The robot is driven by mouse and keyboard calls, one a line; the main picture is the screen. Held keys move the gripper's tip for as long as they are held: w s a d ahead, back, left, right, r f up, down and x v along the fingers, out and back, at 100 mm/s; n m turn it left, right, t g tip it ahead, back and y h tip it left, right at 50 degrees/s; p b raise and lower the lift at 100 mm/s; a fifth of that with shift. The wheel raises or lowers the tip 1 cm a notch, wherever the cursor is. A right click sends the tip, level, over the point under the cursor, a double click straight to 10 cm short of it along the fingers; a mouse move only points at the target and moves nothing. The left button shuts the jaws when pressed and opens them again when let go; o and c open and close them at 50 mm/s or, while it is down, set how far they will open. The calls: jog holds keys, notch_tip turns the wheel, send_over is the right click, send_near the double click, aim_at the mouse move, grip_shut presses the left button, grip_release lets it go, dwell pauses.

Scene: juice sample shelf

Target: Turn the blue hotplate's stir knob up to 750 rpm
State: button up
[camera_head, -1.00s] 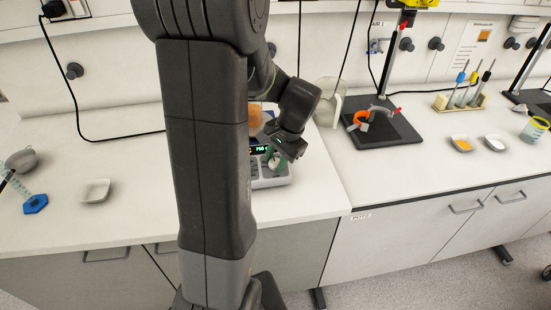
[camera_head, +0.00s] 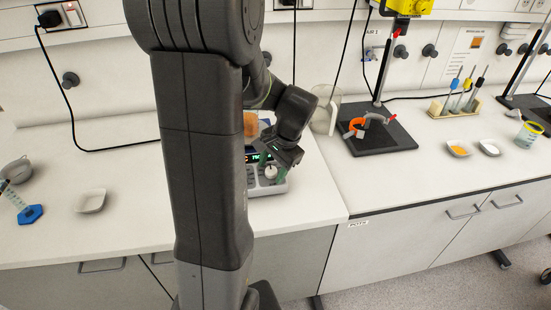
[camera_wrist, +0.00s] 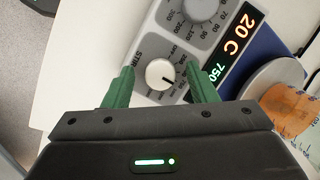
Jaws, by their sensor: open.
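The hotplate (camera_head: 280,185) stands on the bench, mostly hidden behind my arm in the head view. In the wrist view its light control panel (camera_wrist: 225,15) shows a display (camera_wrist: 236,40) reading 20 C in orange and 750 in green. The white stir knob (camera_wrist: 160,74) has a dark pointer mark and a printed dial around it. My gripper (camera_wrist: 162,84) is open, with one green finger on each side of the stir knob and gaps between. In the head view my gripper (camera_head: 272,165) is just above the panel.
A white dish (camera_head: 90,201) is on the bench at left. A stand with a dark base (camera_head: 376,138) is at right.

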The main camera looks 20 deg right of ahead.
jog(key=v, duration=1.3)
jog(key=shift+r+b, duration=0.3)
jog(key=shift+b, duration=0.1)
jog(key=shift+f, duration=0.1)
jog(key=p+x, duration=0.1)
jog(key=x, duration=1.2)
jog(key=shift+f, duration=0.4)
jog(key=shift+r, duration=0.1)
